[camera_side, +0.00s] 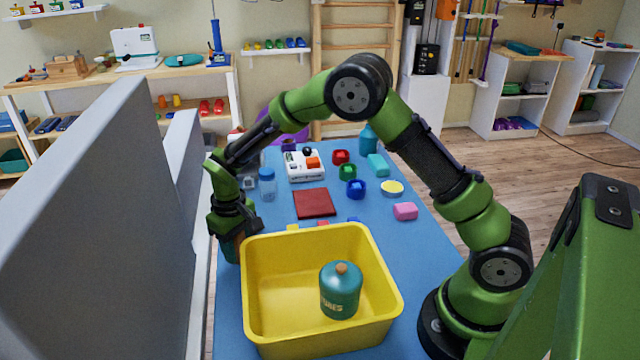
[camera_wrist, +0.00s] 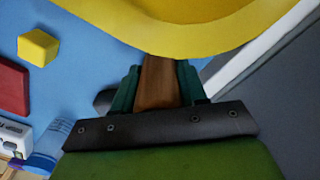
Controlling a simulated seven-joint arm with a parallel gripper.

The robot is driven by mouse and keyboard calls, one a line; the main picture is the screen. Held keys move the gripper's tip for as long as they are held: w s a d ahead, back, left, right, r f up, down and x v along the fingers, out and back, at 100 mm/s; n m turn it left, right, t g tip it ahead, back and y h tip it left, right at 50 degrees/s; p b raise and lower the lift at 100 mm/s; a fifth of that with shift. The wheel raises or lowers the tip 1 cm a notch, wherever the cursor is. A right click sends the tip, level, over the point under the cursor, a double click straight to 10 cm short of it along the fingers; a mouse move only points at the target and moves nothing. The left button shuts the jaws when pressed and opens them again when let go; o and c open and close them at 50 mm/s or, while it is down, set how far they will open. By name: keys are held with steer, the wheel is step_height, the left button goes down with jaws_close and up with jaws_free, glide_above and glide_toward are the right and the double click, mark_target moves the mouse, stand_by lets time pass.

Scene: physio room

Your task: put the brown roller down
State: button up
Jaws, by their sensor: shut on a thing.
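My gripper (camera_side: 234,238) is at the left edge of the blue table, right beside the left wall of the yellow bin. In the wrist view its two dark green fingers are shut on the brown roller (camera_wrist: 159,82), which shows between them as a brown strip. The roller's far end is hidden under the bin's rim in that view. In the side view the roller is mostly hidden by the fingers and the bin, so I cannot tell whether it touches the table.
The yellow bin (camera_side: 257,318) holds a teal jar (camera_side: 340,292) and also fills the top of the wrist view (camera_wrist: 150,28). A grey panel (camera_side: 80,220) stands to the left. A red mat (camera_side: 314,203), a blue bottle (camera_side: 267,186) and several small blocks lie behind the bin.

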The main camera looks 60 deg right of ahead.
steer(key=o, duration=1.1)
steer(key=shift+f, duration=0.15)
steer(key=shift+c, duration=0.2)
step_height(320, 180, up, 12)
steer(key=shift+r, duration=0.25)
steer(key=s+d+r+m+t+y, duration=0.2)
steer(key=s+d+r+m+t, duration=0.15)
steer(key=s+r, duration=1)
steer(key=s+d+f+t, duration=0.2)
steer(key=s+t, duration=0.1)
steer(key=s, duration=0.7)
steer(key=shift+s+f+t, duration=0.15)
steer(key=shift+f+t, duration=0.2)
steer(key=shift+m, duration=0.25)
